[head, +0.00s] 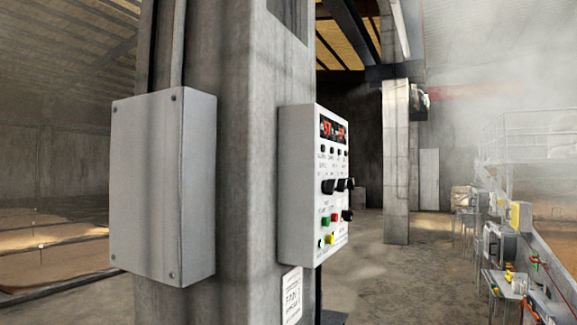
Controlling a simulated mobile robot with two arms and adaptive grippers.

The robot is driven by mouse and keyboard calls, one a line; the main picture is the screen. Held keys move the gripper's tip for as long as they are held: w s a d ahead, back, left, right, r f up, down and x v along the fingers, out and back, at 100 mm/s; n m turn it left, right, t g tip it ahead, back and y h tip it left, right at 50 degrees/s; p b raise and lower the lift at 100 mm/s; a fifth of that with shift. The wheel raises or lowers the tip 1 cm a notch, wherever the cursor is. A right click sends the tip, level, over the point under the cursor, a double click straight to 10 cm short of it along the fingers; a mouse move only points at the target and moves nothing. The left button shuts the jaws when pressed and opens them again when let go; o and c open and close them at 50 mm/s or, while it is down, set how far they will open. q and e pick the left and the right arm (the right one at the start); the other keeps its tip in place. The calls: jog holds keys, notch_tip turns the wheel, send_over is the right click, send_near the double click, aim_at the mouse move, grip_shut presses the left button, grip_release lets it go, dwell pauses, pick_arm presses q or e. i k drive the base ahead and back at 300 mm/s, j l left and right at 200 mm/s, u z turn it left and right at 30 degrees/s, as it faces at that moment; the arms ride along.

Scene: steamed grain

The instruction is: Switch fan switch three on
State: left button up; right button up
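A white control panel (298,190) is mounted on the side of a concrete pillar and is seen at a steep angle. It has red lit displays (327,129) at the top and a row of black knobs (328,186) across the middle. Below are a green button (325,221), a red button (334,217) and yellow and green buttons (330,239). The labels are too small to read, so I cannot tell which control, if any, is fan switch three. Neither of my grippers is in view.
A blank grey box (160,185) is fixed to the pillar (250,130) left of the panel. A row of equipment boxes on stands (497,240) lines the right side. Open concrete floor (385,275) lies between them and the pillar. Steam hazes the back right.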

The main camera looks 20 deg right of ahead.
aim_at(350, 186)
jog(key=i+l, duration=0.1)
jog(key=l, duration=0.4)
jog(key=i+l, duration=0.15)
jog(key=l, duration=0.35)
jog(key=i+l+u, duration=0.1)
jog(key=l, duration=0.45)
jog(key=i+l, duration=0.1)
jog(key=l, duration=0.4)
